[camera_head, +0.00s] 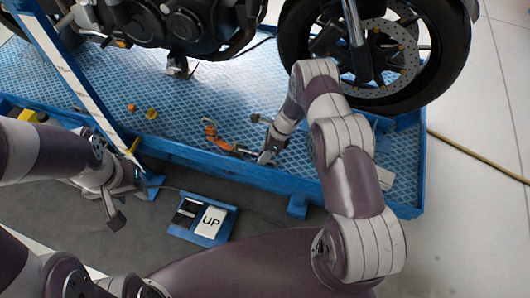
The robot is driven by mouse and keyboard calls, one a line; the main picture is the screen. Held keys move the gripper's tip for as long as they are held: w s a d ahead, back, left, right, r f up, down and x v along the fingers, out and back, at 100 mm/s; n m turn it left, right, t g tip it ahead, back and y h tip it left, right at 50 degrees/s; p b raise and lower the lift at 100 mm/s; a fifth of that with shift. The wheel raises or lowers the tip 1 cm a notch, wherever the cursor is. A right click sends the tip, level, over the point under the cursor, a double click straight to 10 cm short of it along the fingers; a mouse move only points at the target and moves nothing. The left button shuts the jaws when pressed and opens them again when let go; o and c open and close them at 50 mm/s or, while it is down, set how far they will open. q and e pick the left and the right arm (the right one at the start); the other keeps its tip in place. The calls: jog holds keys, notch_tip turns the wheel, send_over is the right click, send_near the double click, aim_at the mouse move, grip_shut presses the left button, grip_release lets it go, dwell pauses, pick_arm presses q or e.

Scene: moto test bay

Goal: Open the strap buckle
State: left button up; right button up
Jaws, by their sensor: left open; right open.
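An orange strap (213,136) lies on the blue platform near its front edge. Its metal buckle (238,151) lies at the strap's right end; it is small, and I cannot tell its lever's position. My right gripper (261,138) is open, just right of the buckle and low over the platform. One finger is close to the buckle; I cannot tell whether they touch. My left gripper (127,182) is open and empty, further left, in front of the platform's edge by the blue post.
A motorcycle (190,22) stands on the blue platform (215,95), its wheel (300,50) at right. Small orange (131,107) and yellow (151,114) pieces lie on the platform. A blue post (75,75) rises at left. An "UP" pedal (209,221) sits on the floor.

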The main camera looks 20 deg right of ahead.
grip_shut()
jog(key=shift+w+a+r+g+h+p, duration=0.1)
jog(key=shift+a+r+g+h+p, duration=0.15)
jog(key=shift+r+h, duration=0.2)
jog(key=shift+w+a+r+g+h+p, duration=0.1)
jog(key=shift+r+g+h+p, duration=0.2)
jog(key=shift+r, duration=0.25)
jog(key=shift+a+r+g+h, duration=0.15)
jog(key=shift+r+g+h, duration=0.1)
jog(key=shift+h, duration=0.2)
jog(key=shift+w+a+r+g+h+b, duration=0.35)
jog(key=shift+r+g+h+b, duration=0.2)
jog(key=shift+h+b, duration=0.2)
jog(key=shift+a+r+m+h, duration=0.15)
jog(key=shift+r+m+h, duration=0.2)
jog(key=shift+r, duration=0.15)
jog(key=shift+g, duration=0.25)
